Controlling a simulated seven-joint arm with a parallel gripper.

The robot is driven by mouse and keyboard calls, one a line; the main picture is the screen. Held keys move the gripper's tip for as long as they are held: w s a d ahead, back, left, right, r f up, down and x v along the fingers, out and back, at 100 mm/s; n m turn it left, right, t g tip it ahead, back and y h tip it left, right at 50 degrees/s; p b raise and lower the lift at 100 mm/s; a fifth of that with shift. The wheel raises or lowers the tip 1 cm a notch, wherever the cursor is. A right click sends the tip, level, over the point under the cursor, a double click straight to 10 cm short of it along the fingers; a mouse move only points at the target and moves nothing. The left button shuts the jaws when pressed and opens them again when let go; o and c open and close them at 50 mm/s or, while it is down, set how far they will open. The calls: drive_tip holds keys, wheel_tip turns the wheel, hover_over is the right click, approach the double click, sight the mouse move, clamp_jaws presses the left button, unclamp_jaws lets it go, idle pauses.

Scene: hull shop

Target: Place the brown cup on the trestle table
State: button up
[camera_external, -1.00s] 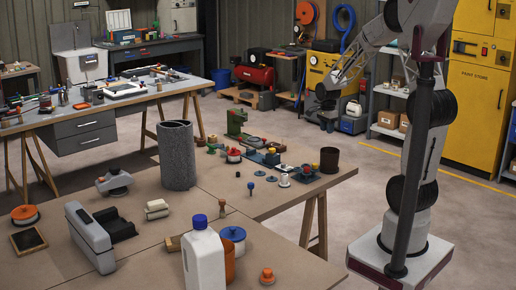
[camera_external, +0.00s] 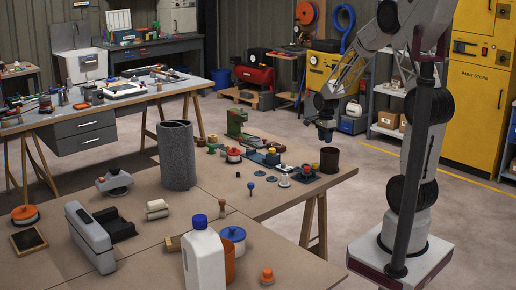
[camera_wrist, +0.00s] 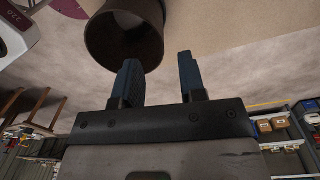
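The brown cup (camera_external: 329,163) stands upright on the right corner of the near table (camera_external: 268,205), which has slanted wooden trestle legs. In the wrist view the cup (camera_wrist: 148,52) is at the top, with its dark opening showing. My gripper (camera_external: 326,136) is above the cup, close to its rim, and looks apart from it. In the wrist view my gripper (camera_wrist: 158,78) has its two blue fingers spread and nothing between them. The left finger overlaps the cup's lower edge in the picture. A second table (camera_external: 165,95) with trestle legs stands farther back at left.
Small parts and a plate with pegs (camera_external: 302,178) lie left of the cup. A grey cylinder (camera_external: 177,156), a white bottle (camera_external: 204,262) and a green machine (camera_external: 236,121) stand on the near table. Open floor lies beyond its right end.

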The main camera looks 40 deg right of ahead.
sight(329, 160)
drive_tip(key=shift+f, duration=0.1)
drive_tip(key=shift+f, duration=1.2)
drive_tip(key=shift+f, duration=0.1)
drive_tip(key=shift+s+a+f, duration=0.1)
drive_tip(key=shift+a+f, duration=0.05)
drive_tip(key=shift+f, duration=2.35)
drive_tip(key=shift+c, duration=0.5)
clamp_jaws()
